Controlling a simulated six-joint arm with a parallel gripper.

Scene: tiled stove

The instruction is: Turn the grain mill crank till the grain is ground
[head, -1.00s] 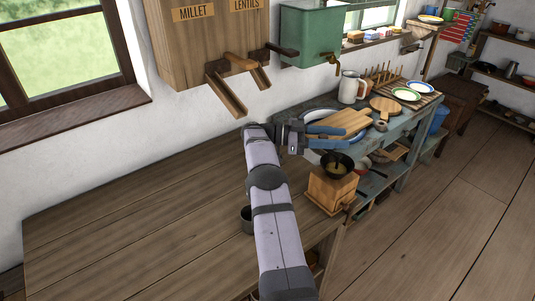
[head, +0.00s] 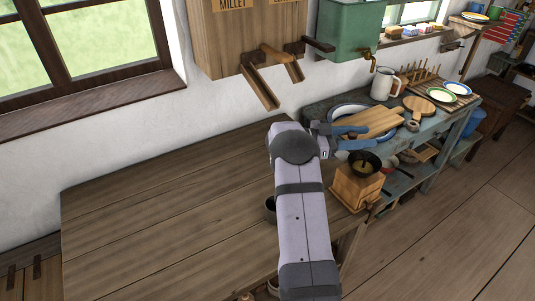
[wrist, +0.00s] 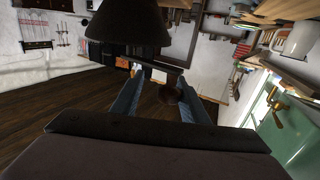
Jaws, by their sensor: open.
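The grain mill (head: 357,188) is a wooden box with a black hopper (head: 365,162) holding pale grain. It stands at the right end of the wooden table. My gripper (head: 362,137) is open, its blue fingers apart, just above and behind the hopper in the head view. In the wrist view a large dark bowl-like shape (wrist: 130,25), perhaps the hopper, fills the upper left. The crank is not clear in the head view.
A small metal pot (head: 270,208) stands beside my arm on the table (head: 160,220). The shelf behind the mill carries cutting boards (head: 370,123), plates and a white jug (head: 384,84). A green tank (head: 350,30) hangs above. The table's left is clear.

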